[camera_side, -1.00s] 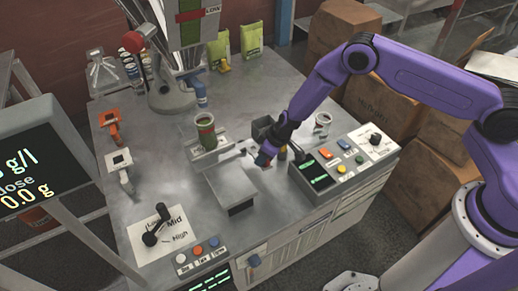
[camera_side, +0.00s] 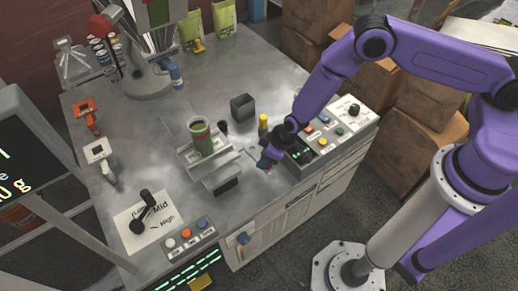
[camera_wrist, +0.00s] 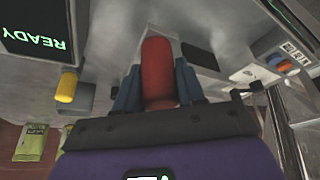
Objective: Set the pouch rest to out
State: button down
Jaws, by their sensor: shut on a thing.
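In the wrist view my gripper (camera_wrist: 157,88) is shut on a red handle (camera_wrist: 157,60), which sits between its two blue fingers. In the side view my gripper (camera_side: 267,162) is low over the table near its front edge, and the handle is mostly hidden there. A flat grey metal plate (camera_side: 216,171) with a dark front opening lies left of the gripper. It looks like the pouch rest, but no label shows. A slim bar (camera_side: 247,153) shows between the plate and the gripper. Whether the bar joins them is unclear.
A green can (camera_side: 201,138) stands behind the plate. A black box (camera_side: 243,107) and yellow post (camera_side: 263,123) stand behind my gripper. A button panel (camera_side: 322,140) is to its right. A lever card (camera_side: 145,217) is at front left.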

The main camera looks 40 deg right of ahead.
jog(key=shift+s, duration=1.05)
jog(key=shift+s+f, duration=0.1)
jog(key=shift+s, duration=0.1)
jog(key=c, duration=0.8)
grip_release()
jog(key=shift+o, duration=0.2)
jog(key=shift+w, duration=0.1)
jog(key=shift+r, duration=0.4)
jog(key=v, duration=1.6)
jog(key=shift+r, duration=0.35)
